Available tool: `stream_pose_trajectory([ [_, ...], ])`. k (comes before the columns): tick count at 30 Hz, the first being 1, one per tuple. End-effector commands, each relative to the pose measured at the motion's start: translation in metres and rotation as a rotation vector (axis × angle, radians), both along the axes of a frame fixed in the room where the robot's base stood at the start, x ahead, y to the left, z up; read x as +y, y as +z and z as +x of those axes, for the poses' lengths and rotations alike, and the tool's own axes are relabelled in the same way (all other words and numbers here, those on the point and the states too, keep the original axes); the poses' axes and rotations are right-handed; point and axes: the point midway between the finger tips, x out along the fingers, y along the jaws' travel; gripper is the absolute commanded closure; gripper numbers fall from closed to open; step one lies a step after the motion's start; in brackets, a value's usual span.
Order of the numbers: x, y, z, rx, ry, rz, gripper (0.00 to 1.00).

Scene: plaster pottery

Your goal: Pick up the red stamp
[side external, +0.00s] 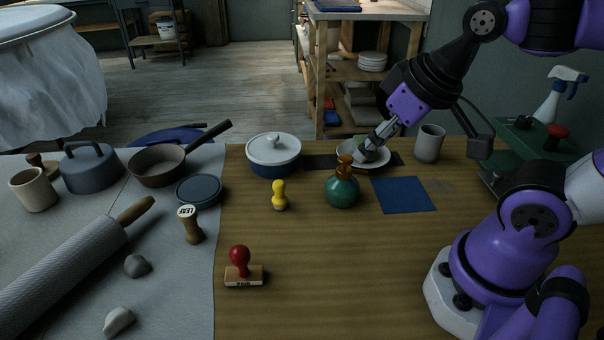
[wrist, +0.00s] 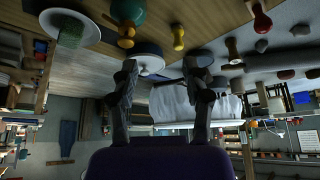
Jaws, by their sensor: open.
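The red stamp (side external: 240,265) stands upright on the wooden table at the front, with a round red knob on a pale wooden block with lettering. In the wrist view, the red stamp (wrist: 262,22) appears at the upper right, beyond the fingers. My gripper (side external: 380,135) is at the back of the table near the white dish, far from the stamp. In the wrist view my gripper (wrist: 160,80) has its two dark fingers spread apart with nothing held between them.
The white dish (side external: 382,162) is below the gripper. A wooden stamp (side external: 190,225) and rolling pin (side external: 70,260) are at left. Table right of the red stamp is clear.

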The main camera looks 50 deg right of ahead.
Motion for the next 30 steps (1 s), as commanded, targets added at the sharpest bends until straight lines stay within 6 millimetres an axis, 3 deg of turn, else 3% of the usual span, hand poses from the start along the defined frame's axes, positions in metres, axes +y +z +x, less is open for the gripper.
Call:
stream_pose_trajectory([
  [8,0.0,0.0,0.0,0.0,0.0,0.0,0.45],
  [9,0.0,0.0,0.0,0.0,0.0,0.0,0.3],
  [10,0.0,0.0,0.0,0.0,0.0,0.0,0.29],
  [22,0.004,-0.001,0.004,0.009,0.03,-0.001,0.29],
  [26,0.024,-0.006,0.022,0.051,0.188,0.005,0.29],
  [30,0.064,-0.022,0.05,0.102,0.467,0.048,0.29],
])
